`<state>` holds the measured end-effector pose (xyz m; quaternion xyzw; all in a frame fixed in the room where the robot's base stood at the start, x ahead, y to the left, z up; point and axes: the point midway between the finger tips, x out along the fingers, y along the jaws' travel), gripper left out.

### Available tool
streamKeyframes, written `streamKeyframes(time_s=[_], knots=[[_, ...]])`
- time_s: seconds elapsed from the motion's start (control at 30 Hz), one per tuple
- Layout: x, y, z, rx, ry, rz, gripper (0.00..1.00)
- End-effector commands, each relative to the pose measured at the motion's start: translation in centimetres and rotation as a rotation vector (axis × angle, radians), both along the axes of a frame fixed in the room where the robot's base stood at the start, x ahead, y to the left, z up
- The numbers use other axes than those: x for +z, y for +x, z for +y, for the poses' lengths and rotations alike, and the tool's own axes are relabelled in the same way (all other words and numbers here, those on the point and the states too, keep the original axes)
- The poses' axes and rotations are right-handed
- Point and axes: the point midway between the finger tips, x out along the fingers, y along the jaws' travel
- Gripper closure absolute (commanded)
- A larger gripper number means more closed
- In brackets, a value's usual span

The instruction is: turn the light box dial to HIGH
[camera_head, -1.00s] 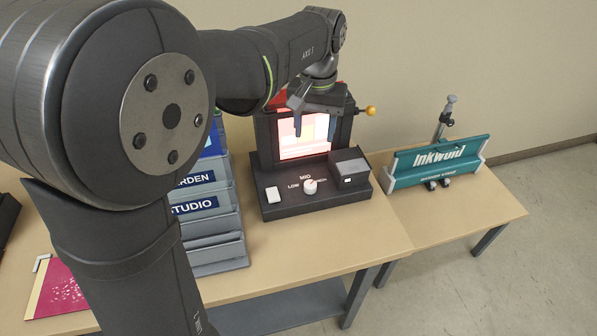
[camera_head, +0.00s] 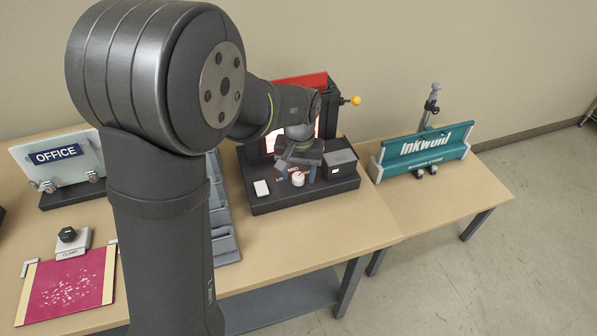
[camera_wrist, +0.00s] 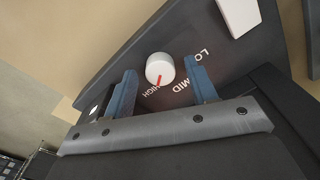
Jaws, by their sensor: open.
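The light box (camera_head: 262,203) is a dark unit with a lit panel, at the centre of the head view. Its white dial (camera_head: 299,182) sits on the front of the base and shows clearly in the wrist view (camera_wrist: 159,66). The dial's red pointer (camera_wrist: 157,83) points toward the HIGH lettering; MID (camera_wrist: 188,85) and part of LOW (camera_wrist: 202,55) also show. My gripper (camera_wrist: 160,72) is open, its blue fingertips on either side of the dial with visible gaps. In the head view my gripper (camera_head: 298,172) is over the base, hiding part of the panel and labels.
A white switch (camera_head: 261,188) is left of the dial, and a dark block (camera_head: 340,162) is to its right. A teal Inkwold sign (camera_head: 428,150) stands farther right. Grey trays (camera_head: 222,222) stand close on the left. The table (camera_head: 330,229) is clear in front.

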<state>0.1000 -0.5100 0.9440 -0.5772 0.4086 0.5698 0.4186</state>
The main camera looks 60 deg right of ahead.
Motion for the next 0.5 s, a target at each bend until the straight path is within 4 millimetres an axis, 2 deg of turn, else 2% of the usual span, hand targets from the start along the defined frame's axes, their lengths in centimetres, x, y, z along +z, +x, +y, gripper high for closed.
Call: streamKeyframes(time_s=[0.3, 0.5], knots=[[-0.25, 0.01, 0.01, 0.0, 0.0, 0.0, 0.5], [-0.22, 0.01, 0.0, 0.0, 0.0, 0.0, 0.89]])
